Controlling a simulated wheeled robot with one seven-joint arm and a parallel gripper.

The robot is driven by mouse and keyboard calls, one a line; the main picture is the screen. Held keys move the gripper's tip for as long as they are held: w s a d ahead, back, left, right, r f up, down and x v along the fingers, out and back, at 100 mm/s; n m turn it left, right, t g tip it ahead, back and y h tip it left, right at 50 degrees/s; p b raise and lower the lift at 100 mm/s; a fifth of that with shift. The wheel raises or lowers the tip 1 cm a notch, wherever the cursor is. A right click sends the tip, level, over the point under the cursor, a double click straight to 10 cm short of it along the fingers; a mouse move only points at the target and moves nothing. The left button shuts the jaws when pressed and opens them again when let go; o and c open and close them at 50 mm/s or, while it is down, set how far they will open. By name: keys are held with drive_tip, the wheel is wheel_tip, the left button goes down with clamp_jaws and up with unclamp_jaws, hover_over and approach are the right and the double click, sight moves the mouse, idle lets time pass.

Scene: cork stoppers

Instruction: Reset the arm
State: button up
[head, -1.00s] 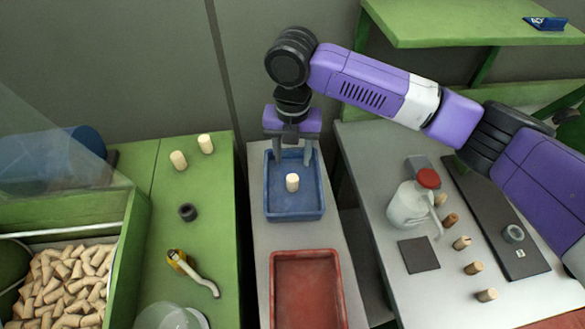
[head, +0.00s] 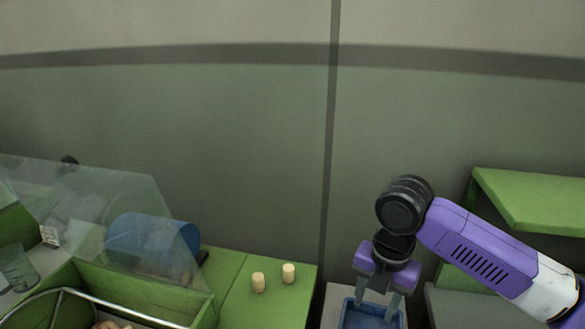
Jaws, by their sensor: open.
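My gripper (head: 378,297) points down at the lower right of the head view, with its two fingers apart. It is over the blue tray (head: 346,318), of which only the far part shows at the bottom edge. No stopper shows between the fingers. The inside of the tray is mostly out of the picture. My purple and white arm reaches in from the right edge.
Two cork stoppers, one (head: 258,282) left and one (head: 289,273) right, stand on the green bench (head: 240,305). A bin (head: 140,290) with a clear panel and a blue drum (head: 150,240) are at left. A green shelf (head: 535,200) is at right.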

drive_tip(key=w+a+r+m+t+y, duration=0.3)
drive_tip(key=w+a+r+t, duration=0.15)
drive_tip(key=a, duration=0.25)
drive_tip(key=w+a+r+m+t+y, duration=0.3)
drive_tip(key=w+a+r+m, duration=0.15)
drive_tip(key=a, duration=0.25)
drive_tip(key=s+a+r+m+t+y, duration=0.2)
drive_tip(key=a+r+m+t+y, duration=0.15)
drive_tip(key=r+m+t, duration=0.55)
drive_tip(key=s+d+f+m+t+h, duration=0.2)
drive_tip(key=s+d+f+m+h, duration=0.25)
drive_tip(key=s+d+m, duration=0.35)
drive_tip(key=s+d+f+m+t+h, duration=0.25)
drive_tip(key=s+d+m+h, duration=0.35)
drive_tip(key=s, duration=0.4)
drive_tip(key=s+d+f+g, duration=0.1)
drive_tip(key=s+f, duration=0.3)
drive_tip(key=s, duration=0.5)
drive_tip(key=s+d+f+n+g, duration=0.1)
drive_tip(key=s+f+g, duration=0.2)
drive_tip(key=s, duration=0.5)
drive_tip(key=s+d+f+n+g, duration=0.1)
drive_tip(key=s+f+g, duration=0.1)
drive_tip(key=s+f, duration=0.4)
drive_tip(key=s, duration=0.3)
drive_tip(key=shift+s+d+g+y, duration=0.25)
drive_tip(key=shift+s+g+y, duration=0.05)
drive_tip(key=shift+s+y, duration=0.1)
